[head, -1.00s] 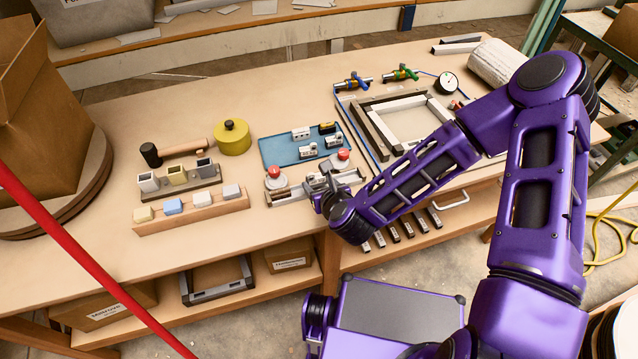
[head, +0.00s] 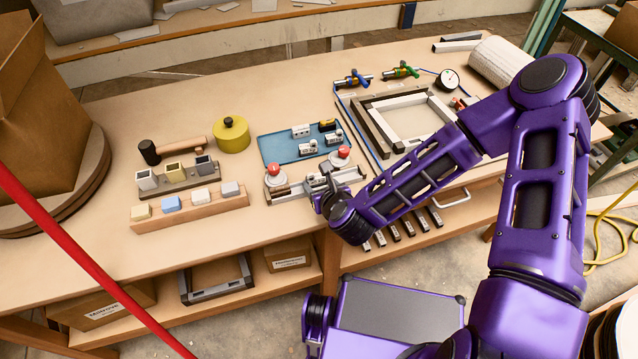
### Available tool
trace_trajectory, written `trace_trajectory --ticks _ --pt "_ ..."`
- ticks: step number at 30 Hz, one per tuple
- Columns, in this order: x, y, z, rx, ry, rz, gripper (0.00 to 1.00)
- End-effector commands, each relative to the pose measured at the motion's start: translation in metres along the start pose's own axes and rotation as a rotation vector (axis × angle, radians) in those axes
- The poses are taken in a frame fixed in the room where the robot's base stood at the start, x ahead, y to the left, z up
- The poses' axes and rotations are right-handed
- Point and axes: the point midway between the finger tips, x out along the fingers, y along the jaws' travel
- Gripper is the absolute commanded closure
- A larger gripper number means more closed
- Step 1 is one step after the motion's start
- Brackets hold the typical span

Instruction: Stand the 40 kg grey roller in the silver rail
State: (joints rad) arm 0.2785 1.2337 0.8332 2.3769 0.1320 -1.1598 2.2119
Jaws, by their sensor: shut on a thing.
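The silver rail (head: 290,191) lies along the front of the bench, with a red knob near its left end and another behind its right part. My gripper (head: 325,188) is low over the right part of the rail. It is shut on a small piece, taken to be the grey roller, mostly hidden by the fingers. I cannot read its label, or tell whether it touches the rail or stands upright. The blue tray (head: 270,151) behind the rail holds several small labelled pieces, too small to read.
A left red knob (head: 275,170) and a right red knob (head: 343,152) stand close to my gripper. A yellow weight (head: 232,136), a mallet (head: 182,150) and wooden block holders (head: 190,212) are to the left. A square frame (head: 376,127) and gauge (head: 447,80) are to the right.

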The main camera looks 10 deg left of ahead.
Motion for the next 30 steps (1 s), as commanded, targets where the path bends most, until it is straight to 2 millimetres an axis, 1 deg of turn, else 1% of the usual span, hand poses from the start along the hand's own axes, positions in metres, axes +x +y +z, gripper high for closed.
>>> trace_trajectory --ticks 9,30 --pt "0.0 0.0001 0.0 0.0 0.0 0.0 0.88" --pt "0.0032 0.0001 -0.0075 0.0 0.006 0.0 0.88"
